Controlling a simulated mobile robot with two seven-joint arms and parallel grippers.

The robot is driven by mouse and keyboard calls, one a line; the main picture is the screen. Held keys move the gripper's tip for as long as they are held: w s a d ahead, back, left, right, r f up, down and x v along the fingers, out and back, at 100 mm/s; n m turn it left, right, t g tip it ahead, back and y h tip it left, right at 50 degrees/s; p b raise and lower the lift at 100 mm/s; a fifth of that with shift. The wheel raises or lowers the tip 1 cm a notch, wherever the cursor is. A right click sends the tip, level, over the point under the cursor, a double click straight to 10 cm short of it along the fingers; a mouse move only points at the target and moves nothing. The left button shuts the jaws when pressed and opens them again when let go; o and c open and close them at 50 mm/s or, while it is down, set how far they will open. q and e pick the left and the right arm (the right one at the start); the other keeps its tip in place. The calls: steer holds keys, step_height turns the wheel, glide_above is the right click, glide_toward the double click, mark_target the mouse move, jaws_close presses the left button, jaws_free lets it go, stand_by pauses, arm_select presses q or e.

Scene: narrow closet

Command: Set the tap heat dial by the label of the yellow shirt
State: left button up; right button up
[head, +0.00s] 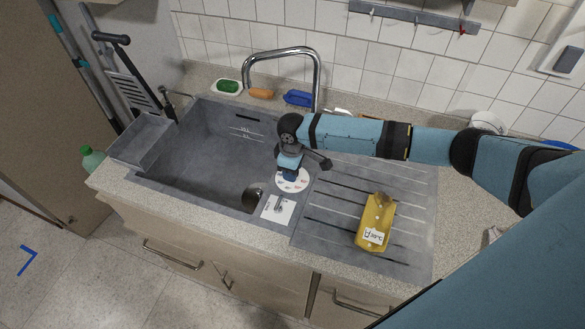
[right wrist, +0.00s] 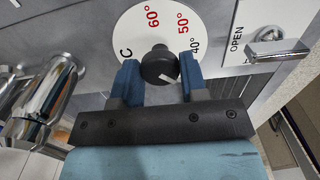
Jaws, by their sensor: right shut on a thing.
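The yellow shirt (head: 371,231) lies folded on the ribbed drainboard. Its white label (head: 374,236) shows a wash-tub sign and what looks like 30°C, in small print. The round white heat dial (head: 296,182) sits on the sink's edge; in the right wrist view the dial face (right wrist: 137,31) shows 60°, 50° and 40°. My right gripper (head: 291,176) reaches down over it, its blue fingers shut on either side of the black knob (right wrist: 157,63). The knob's white mark points right, below the 40°; the scale there is hidden. My left gripper is not in view.
A white plate with a small lever, marked OPEN (right wrist: 238,40), is beside the dial. The chrome tap (head: 317,75) arches behind the sink basin (head: 200,150). A green sponge dish (head: 228,87) and a blue brush (head: 298,98) stand on the back ledge.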

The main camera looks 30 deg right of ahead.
steer(key=o, duration=0.9)
step_height(320, 180, up, 14)
steer(key=shift+f+b, duration=0.1)
steer(key=shift+b, duration=0.75)
